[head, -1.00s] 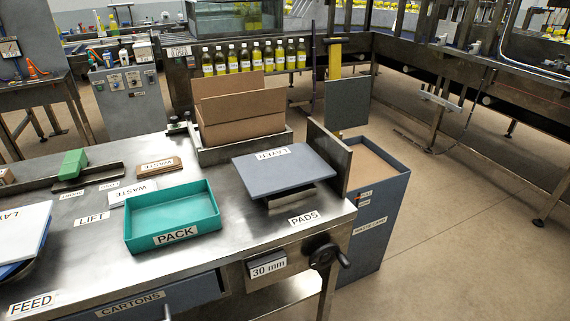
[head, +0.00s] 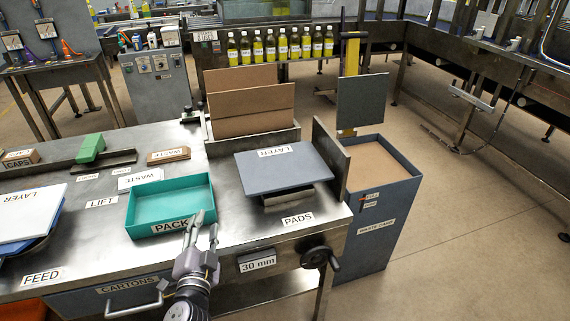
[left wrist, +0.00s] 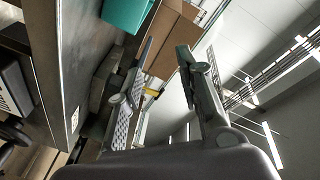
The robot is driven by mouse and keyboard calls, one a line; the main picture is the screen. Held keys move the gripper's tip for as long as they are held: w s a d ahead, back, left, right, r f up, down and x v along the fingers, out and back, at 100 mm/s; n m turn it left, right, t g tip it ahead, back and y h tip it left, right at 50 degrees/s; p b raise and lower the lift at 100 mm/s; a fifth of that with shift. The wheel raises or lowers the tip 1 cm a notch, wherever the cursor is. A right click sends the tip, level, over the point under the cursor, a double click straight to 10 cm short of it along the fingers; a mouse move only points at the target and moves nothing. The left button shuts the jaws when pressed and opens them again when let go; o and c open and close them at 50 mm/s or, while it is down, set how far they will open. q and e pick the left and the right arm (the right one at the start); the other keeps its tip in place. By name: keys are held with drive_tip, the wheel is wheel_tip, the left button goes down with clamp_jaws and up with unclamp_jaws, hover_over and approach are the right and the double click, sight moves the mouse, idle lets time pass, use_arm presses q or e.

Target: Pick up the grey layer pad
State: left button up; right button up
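The grey layer pad (head: 280,170) lies flat on a raised stand at the right end of the steel bench, behind the PADS label. It has a LAYER label near its back edge. My left gripper (head: 200,222) is at the front edge of the teal PACK tray, left of and nearer than the pad, and touches no pad. Its two fingers (left wrist: 158,75) are apart with nothing between them in the left wrist view. In that view a thin grey edge beside the fingers may be the pad; I cannot tell. My right gripper is not in view.
The teal PACK tray (head: 134,222) stands left of the pad. A hand crank (head: 320,259) sticks out at the bench front.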

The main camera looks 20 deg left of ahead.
use_arm(q)
drive_tip(key=w+d+r+m+t+h, duration=0.3)
drive_tip(key=d+m+h, duration=0.1)
drive_tip(key=m, duration=0.3)
drive_tip(key=m+g+h, duration=0.2)
drive_tip(key=m+h, duration=0.5)
drive_tip(key=m, duration=0.1)
approach(288, 188)
drive_tip(key=x, duration=0.6)
drive_tip(key=shift+w+r, duration=0.2)
drive_tip(key=shift+r, duration=0.05)
drive_tip(key=shift+f+b+x, duration=0.1)
drive_tip(key=shift+b+x, duration=0.15)
drive_tip(key=shift+x, duration=1.1)
drive_tip(key=shift+f+b+x, duration=0.15)
drive_tip(key=shift+b+x, duration=0.1)
drive_tip(key=shift+x, duration=1.05)
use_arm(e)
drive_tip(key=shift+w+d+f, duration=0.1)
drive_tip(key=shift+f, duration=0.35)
use_arm(q)
drive_tip(key=shift+s, duration=0.1)
drive_tip(key=shift+c, duration=0.2)
clamp_jaws()
